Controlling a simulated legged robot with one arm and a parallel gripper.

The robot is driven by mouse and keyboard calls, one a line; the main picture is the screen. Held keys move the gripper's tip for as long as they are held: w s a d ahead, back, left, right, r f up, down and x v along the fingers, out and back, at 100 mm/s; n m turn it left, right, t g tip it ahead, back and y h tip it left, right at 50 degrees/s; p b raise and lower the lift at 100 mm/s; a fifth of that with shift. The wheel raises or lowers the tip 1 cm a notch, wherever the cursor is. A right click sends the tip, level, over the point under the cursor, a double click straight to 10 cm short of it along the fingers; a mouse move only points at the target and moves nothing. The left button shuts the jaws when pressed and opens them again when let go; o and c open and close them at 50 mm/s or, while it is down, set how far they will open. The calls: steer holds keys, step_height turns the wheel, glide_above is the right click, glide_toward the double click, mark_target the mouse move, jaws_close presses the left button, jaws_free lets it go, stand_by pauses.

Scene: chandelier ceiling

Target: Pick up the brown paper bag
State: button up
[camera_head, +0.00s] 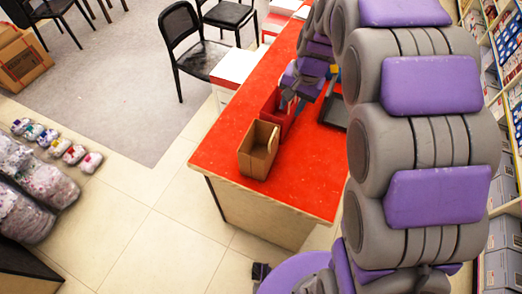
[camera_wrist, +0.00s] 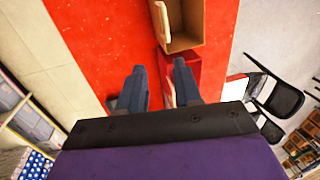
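The brown paper bag (camera_head: 258,155) stands upright and open-topped near the front end of the red counter (camera_head: 310,180). In the wrist view the bag (camera_wrist: 186,42) is at the top, beyond my fingertips and a little right of centre. My gripper (camera_wrist: 157,75) is open, its two dark fingers apart, with nothing held between them. In the head view my gripper (camera_head: 287,98) is over the counter behind the bag, close to a red container. The bag is apart from the fingers.
The red container (camera_head: 279,113) stands right behind the bag; it also shows by the right finger in the wrist view (camera_wrist: 191,75). A dark tray (camera_head: 334,113) lies on the counter to the right. Black chairs (camera_head: 190,50) stand beyond the counter. Shelves line the right.

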mark_target(276, 128)
steer(key=a+f+b, duration=0.1)
steer(key=f, duration=0.3)
steer(key=w+a+f+b, duration=0.1)
steer(key=f, duration=0.4)
steer(key=a+f+b, duration=0.1)
steer(key=f, duration=0.3)
steer(key=shift+w+a+f, duration=0.2)
steer(key=shift+a, duration=0.15)
steer(key=shift+d, duration=0.1)
jaws_close()
